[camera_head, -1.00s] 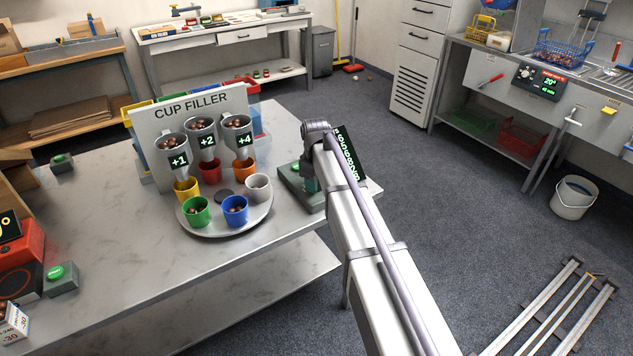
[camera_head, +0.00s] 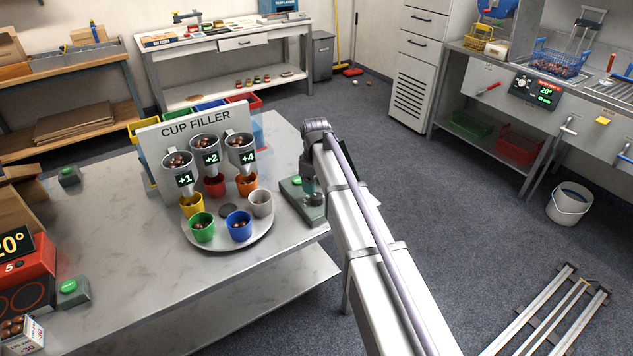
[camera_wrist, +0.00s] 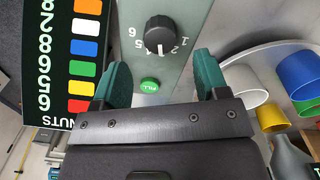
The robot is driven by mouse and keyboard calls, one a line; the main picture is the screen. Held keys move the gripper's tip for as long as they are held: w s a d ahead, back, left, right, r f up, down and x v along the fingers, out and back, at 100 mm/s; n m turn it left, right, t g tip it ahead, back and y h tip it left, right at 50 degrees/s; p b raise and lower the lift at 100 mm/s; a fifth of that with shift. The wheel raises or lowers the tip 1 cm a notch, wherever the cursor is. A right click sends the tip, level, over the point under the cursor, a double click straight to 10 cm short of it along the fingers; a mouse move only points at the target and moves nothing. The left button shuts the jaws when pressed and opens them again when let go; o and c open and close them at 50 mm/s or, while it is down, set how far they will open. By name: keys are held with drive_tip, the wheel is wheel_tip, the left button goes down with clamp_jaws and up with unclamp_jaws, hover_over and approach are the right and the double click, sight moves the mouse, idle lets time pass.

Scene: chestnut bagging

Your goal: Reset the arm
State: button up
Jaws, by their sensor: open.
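My gripper (camera_wrist: 161,76) is open, with its two teal fingers spread and nothing between them. In the wrist view it hangs over a grey-green control box (camera_wrist: 180,70) with a black dial (camera_wrist: 167,35) and a green FILL button (camera_wrist: 150,85), which show between and beyond the fingers. I cannot tell whether they touch. In the head view my arm reaches to this control box (camera_head: 295,201) at the table's right edge, and the wrist partly hides it. A black panel (camera_wrist: 60,60) with coloured squares and digits stands beside the box in the wrist view.
Left of the box, a round turntable (camera_head: 245,243) carries several coloured cups, some with chestnuts, under the CUP FILLER hoppers (camera_head: 211,142). A red cooker (camera_head: 25,275) and another green-button box (camera_head: 72,291) stand at left.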

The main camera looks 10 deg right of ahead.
wheel_tip(320, 180, up, 5)
drive_tip(key=p, duration=0.2)
drive_tip(key=shift+f+p, duration=0.2)
drive_tip(key=shift+p, duration=0.15)
drive_tip(key=s+m, duration=0.8)
drive_tip(key=s, duration=1.9)
drive_tip(key=shift+s, duration=0.3)
